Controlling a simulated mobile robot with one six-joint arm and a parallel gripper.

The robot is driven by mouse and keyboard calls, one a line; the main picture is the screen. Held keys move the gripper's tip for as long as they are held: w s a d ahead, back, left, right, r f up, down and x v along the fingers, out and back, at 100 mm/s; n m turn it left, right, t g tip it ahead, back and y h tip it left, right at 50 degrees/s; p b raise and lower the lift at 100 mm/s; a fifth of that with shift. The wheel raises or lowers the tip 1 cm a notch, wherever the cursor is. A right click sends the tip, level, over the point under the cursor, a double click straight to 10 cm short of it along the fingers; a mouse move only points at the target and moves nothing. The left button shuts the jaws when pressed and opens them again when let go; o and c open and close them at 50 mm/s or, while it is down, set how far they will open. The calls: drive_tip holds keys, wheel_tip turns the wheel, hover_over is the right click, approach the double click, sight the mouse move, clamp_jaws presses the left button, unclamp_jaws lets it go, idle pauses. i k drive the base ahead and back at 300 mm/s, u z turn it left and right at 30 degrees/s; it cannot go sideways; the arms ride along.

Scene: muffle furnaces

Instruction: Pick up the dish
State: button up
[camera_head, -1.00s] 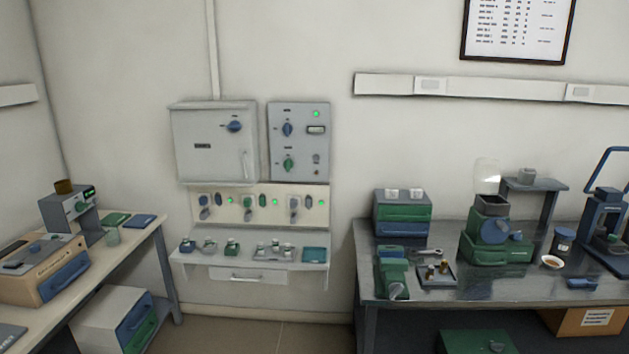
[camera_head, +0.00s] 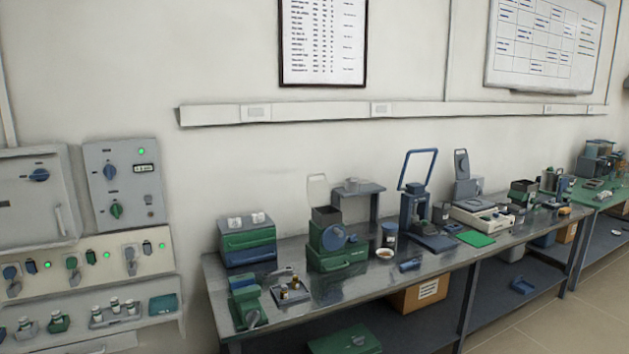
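A small white dish (camera_head: 385,254) with something brown in it stands on the grey metal bench (camera_head: 330,306). It is right of the green grinder-like machine (camera_head: 338,240) and in front of a dark blue jar (camera_head: 390,238). My gripper is not in view, and nothing covers the dish.
A small blue object (camera_head: 410,265) lies right of the dish near the bench's front edge. A blue-framed press (camera_head: 416,200) stands behind and right. A tray with small bottles (camera_head: 290,291) and a green device (camera_head: 246,302) are at the left end. Tiled floor (camera_head: 560,315) shows at the lower right.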

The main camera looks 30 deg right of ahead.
sight(383, 254)
drive_tip(key=u, duration=0.95)
drive_tip(key=k, duration=0.15)
drive_tip(key=z, duration=3.45)
drive_tip(key=i, duration=1)
